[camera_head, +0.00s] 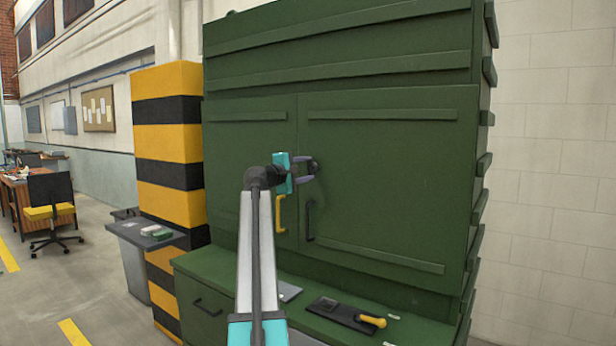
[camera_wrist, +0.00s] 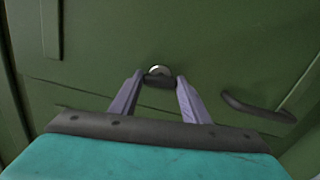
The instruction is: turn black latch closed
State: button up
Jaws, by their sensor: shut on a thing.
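The black latch (camera_wrist: 158,81) sits on the green cabinet's right door, below a round silver pivot (camera_wrist: 158,70) in the wrist view. My gripper (camera_wrist: 158,88) has its two purple fingers shut on the latch, one on each side. In the head view my gripper (camera_head: 309,167) reaches the cabinet front at the seam between the two doors, and the dark latch (camera_head: 316,166) shows just at its fingertips. The latch's exact angle is hard to tell, as the fingers partly cover it.
The green cabinet (camera_head: 390,150) has a yellow handle (camera_head: 280,214) on the left door and a black handle (camera_head: 310,220) on the right door. A ledge below holds a dark board with a yellow-handled tool (camera_head: 372,321). A yellow-black striped pillar (camera_head: 168,120) stands at left.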

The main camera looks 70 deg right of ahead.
jog(key=shift+s+f+m+b, duration=0.2)
jog(key=shift+m+b, duration=0.1)
jog(key=shift+m, duration=0.3)
jog(key=o, duration=1)
jog(key=shift+r, duration=0.1)
jog(key=shift+o, duration=0.2)
jog(key=shift+w, duration=0.1)
jog(key=v, duration=1.3)
jog(key=shift+a+b, duration=0.35)
jog(key=shift+b, duration=0.05)
jog(key=shift+w, duration=0.1)
